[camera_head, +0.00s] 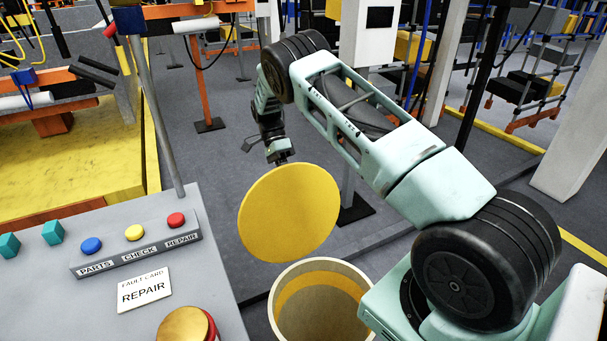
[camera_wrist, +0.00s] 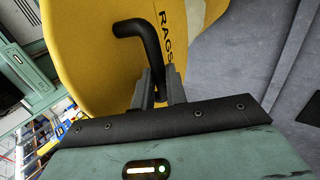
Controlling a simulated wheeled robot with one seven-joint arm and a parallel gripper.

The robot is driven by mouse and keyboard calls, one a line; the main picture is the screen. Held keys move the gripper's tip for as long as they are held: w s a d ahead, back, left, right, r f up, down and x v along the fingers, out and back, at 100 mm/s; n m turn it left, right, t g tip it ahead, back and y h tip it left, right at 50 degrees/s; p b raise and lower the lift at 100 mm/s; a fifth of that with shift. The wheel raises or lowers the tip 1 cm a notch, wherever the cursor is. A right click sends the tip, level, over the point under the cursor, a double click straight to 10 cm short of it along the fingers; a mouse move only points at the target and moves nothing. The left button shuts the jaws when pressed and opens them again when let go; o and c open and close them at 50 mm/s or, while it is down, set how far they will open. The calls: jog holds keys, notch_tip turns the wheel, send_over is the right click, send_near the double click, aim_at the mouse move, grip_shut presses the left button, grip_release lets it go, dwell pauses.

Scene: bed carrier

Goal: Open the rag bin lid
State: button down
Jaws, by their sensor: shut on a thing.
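The yellow round rag bin lid (camera_head: 288,212) stands steeply tilted above the far side of the rag bin (camera_head: 345,268), whose open mouth shows below it. In the wrist view the lid (camera_wrist: 95,60) carries the word RAGS and a black bent handle (camera_wrist: 135,28). My gripper (camera_wrist: 160,88) has its fingers closed around the lower part of this handle. In the head view my gripper (camera_head: 281,160) is at the lid's top edge, mostly hidden behind it. The bin's inside is visible, with a yellow band below the rim; the hinge cannot be made out.
A grey console (camera_head: 215,270) with coloured buttons and a REPAIR card (camera_head: 144,290) stands left of the bin. A grey post (camera_head: 150,110) rises behind it. A yellow platform (camera_head: 70,160) lies at the far left. Grey floor behind the lid is partly clear.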

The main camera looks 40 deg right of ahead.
jog(key=shift+s+a+f, duration=0.1)
jog(key=shift+s+f, duration=0.15)
jog(key=shift+f, duration=0.05)
jog(key=c, duration=1.5)
grip_release()
jog(key=shift+o, duration=0.5)
jog(key=shift+r, duration=0.1)
jog(key=shift+w+r, duration=0.1)
jog(key=shift+w, duration=0.05)
jog(key=p+v, duration=0.1)
jog(key=v, duration=1)
jog(key=shift+w+r, duration=0.2)
jog(key=shift+r, duration=0.15)
